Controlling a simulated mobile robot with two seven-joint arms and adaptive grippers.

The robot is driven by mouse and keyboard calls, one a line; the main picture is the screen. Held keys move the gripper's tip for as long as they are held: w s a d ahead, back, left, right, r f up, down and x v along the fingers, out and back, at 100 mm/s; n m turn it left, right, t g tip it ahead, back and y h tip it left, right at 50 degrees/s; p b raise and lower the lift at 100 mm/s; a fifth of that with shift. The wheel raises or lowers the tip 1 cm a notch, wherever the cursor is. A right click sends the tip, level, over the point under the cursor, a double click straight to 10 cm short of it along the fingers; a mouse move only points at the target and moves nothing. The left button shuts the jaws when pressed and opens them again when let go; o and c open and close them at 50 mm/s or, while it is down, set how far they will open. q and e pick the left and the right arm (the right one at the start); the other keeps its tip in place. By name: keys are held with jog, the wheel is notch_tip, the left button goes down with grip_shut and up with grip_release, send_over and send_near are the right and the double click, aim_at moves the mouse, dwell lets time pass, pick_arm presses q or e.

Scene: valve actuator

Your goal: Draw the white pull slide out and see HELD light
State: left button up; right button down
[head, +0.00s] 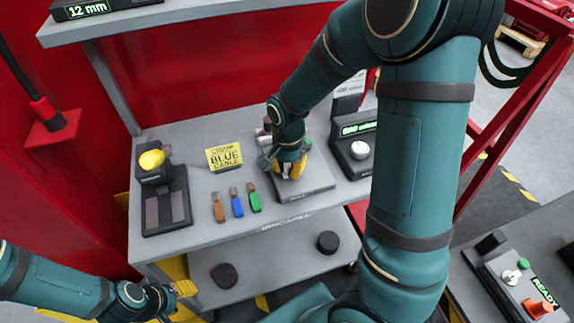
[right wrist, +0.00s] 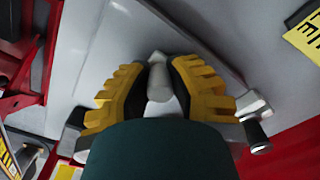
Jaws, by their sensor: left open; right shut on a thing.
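My right gripper (head: 289,170) is over a grey fixture (head: 312,189) on the bench. In the right wrist view its yellow-padded fingers (right wrist: 160,82) are shut on a pale cylindrical part (right wrist: 160,80), held between the pads. I cannot tell whether this part is the white pull slide. A panel at lower right has a white knob (head: 511,277), a green button, an orange-red knob (head: 537,308) and a lit READY display (head: 545,291). No light reading HELD shows. My left gripper (head: 172,298) is open and apart from the bench items at lower left.
The bench (head: 200,250) holds a yellow-knobbed device (head: 152,160), a yellow sign (head: 224,156), brown, blue (head: 237,206) and green handles, and a device with a white knob (head: 359,150). Two dark round pieces lie on the lower shelf (head: 275,264). My right arm covers much of the right side.

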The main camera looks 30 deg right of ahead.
jog(key=shift+s, duration=0.25)
jog(key=shift+s+a, duration=0.2)
jog(key=shift+s, duration=0.75)
jog(key=shift+w+d, duration=0.15)
jog(key=shift+w, duration=0.6)
jog(key=shift+w+d, duration=0.15)
jog(key=shift+w, duration=0.6)
jog(key=c, duration=0.9)
grip_release()
jog(key=shift+o, duration=0.2)
